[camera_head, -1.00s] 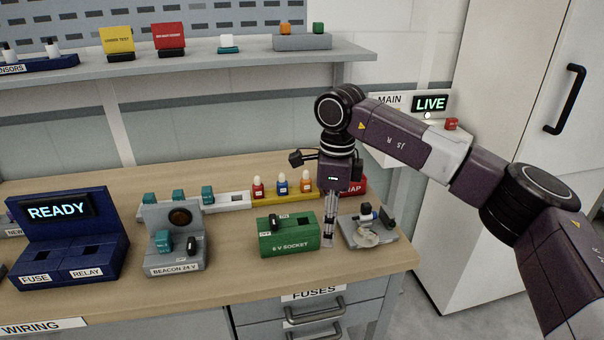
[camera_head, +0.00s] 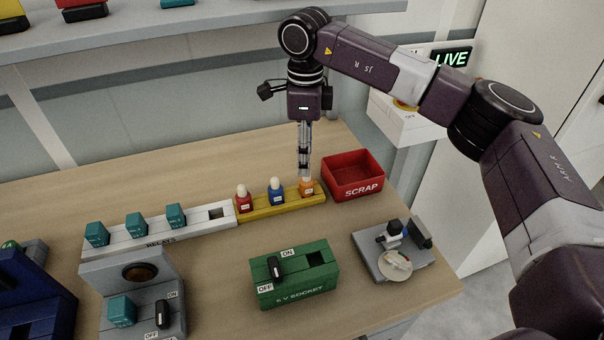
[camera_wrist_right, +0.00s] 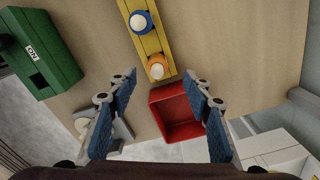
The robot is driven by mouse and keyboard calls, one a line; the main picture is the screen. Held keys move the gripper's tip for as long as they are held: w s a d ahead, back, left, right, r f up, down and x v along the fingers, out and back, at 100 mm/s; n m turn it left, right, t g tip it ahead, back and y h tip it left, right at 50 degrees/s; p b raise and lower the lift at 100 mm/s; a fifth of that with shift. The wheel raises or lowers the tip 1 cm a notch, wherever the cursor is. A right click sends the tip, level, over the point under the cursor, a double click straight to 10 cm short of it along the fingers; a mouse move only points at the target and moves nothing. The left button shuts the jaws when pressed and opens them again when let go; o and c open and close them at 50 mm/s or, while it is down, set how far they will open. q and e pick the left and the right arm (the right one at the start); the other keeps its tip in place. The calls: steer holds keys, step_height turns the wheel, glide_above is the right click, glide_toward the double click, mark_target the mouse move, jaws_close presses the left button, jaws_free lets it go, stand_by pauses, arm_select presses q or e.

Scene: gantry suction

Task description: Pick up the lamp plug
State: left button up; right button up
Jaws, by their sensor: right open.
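Three lamp-like plugs with pale round tops stand in the yellow rack (camera_head: 285,208): red (camera_head: 243,203), blue (camera_head: 277,193) and orange (camera_head: 308,188). Which one the task means I cannot tell. My right gripper (camera_head: 304,176) points down at the orange plug at the rack's right end, and its fingers partly cover that plug. In the right wrist view, the open fingers (camera_wrist_right: 160,82) are spread to either side, with the orange plug (camera_wrist_right: 157,67) just beyond the gap. The blue plug (camera_wrist_right: 143,24) is farther up. Nothing is held. My left gripper is out of view.
A red scrap bin (camera_head: 352,187) stands close right of the rack. A white relay rack (camera_head: 160,234) adjoins it on the left. A green socket box (camera_head: 262,291) and a grey stand (camera_head: 372,262) are nearer. A shelf (camera_head: 215,25) runs above behind.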

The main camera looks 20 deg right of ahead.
mark_target(306, 179)
steer(key=shift+s+f, duration=0.15)
steer(key=shift+f, duration=0.4)
steer(key=shift+s+f+p, duration=0.15)
steer(key=shift+f+p, duration=0.2)
step_height(306, 179, down, 5)
steer(key=shift+d+r+p, duration=0.1)
steer(key=shift+r+p, duration=0.1)
steer(key=shift+p, duration=0.7)
steer(key=shift+f, duration=0.15)
steer(key=c, duration=0.7)
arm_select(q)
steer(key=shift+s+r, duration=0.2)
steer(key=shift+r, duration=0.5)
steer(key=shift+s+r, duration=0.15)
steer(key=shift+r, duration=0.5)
arm_select(e)
jaws_close()
